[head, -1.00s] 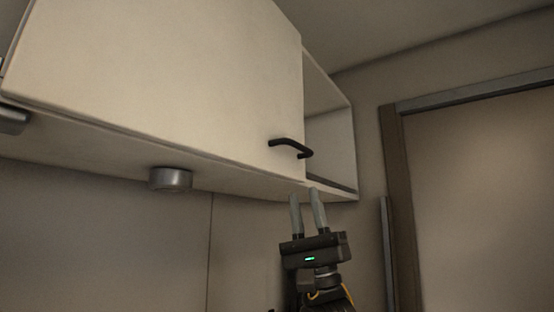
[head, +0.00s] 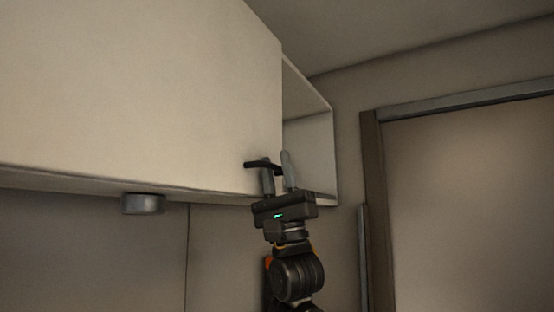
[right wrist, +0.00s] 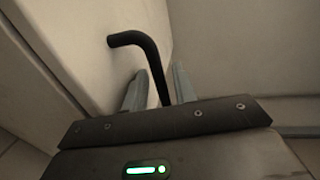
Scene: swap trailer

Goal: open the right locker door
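The cream locker door (head: 150,90) stands partly open, with the white locker interior (head: 310,150) showing past its right edge. Its black bent handle (head: 256,164) sits low near that edge. My right gripper (head: 276,157) is raised at the handle from below. In the right wrist view the handle (right wrist: 133,39) runs down between the two grey fingers of the gripper (right wrist: 160,70). The fingers stand apart, with gaps beside the bar, so it does not look clamped. My left gripper is not in view.
A brown-framed doorway (head: 371,200) stands to the right.

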